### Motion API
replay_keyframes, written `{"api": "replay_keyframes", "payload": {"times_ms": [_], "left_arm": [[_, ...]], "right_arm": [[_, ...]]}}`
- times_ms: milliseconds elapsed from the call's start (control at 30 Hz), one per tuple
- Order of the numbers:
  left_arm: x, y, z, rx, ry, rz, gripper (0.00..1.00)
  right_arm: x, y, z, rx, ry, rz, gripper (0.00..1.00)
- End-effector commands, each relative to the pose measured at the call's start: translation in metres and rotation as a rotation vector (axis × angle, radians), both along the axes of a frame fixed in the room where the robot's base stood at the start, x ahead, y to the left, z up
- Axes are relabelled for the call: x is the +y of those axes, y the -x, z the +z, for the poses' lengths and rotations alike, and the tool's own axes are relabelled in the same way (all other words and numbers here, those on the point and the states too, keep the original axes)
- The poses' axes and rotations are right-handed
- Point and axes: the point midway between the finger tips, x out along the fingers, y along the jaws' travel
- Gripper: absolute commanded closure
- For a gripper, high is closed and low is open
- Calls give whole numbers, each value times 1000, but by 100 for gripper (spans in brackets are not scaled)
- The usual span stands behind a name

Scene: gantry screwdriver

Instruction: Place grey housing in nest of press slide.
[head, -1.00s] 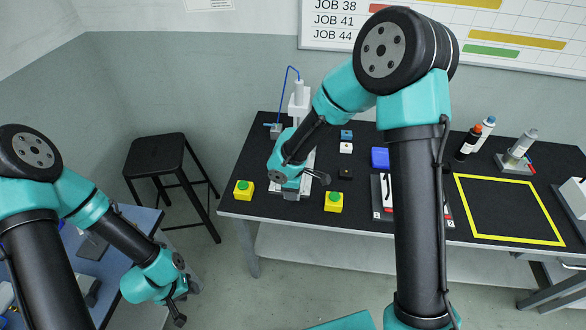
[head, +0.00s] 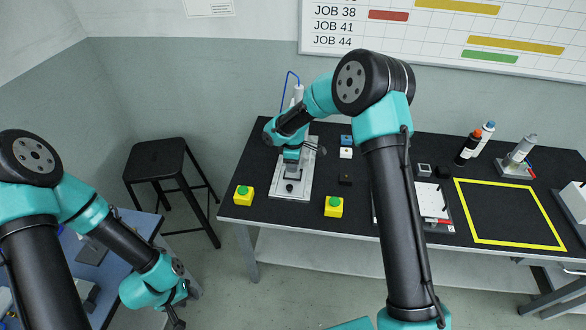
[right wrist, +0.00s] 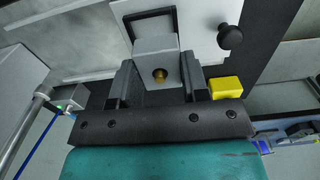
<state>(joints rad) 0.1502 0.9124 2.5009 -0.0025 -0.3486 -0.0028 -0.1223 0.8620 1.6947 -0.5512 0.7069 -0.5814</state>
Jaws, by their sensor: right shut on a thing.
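The grey housing (right wrist: 155,58), a block with a brass-coloured round part on its face, is between the fingers of my right gripper (right wrist: 158,82) in the right wrist view. The press slide (head: 290,193) is a light plate with a black knob at the left of the black table. Its nest (right wrist: 150,22) shows as a dark square opening just beyond the housing. The housing partly covers the nest, and I cannot tell whether they touch. In the head view my right gripper is over the slide's far part. My left gripper (head: 177,307) hangs low by the blue table; its finger opening is unclear.
Yellow button boxes with green tops stand left (head: 244,195) and right (head: 333,206) of the slide. Small blue, white and black blocks (head: 346,153) lie to its right. A yellow-outlined area (head: 510,238) on the right is clear. A dark stool (head: 165,160) stands left.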

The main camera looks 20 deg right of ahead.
Motion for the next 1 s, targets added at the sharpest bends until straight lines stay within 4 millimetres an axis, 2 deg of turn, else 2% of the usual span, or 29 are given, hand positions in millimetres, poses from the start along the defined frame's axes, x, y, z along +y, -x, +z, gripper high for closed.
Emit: {"api": "replay_keyframes", "payload": {"times_ms": [367,633,1000], "left_arm": [[0,0,0,0,0,0,62],[0,0,0,0,0,0,62],[0,0,0,0,0,0,62]], "right_arm": [[-1,-5,-1,0,0,-1,83],[-2,-6,-34,2,0,1,83],[-2,-6,-37,0,0,0,83]]}}
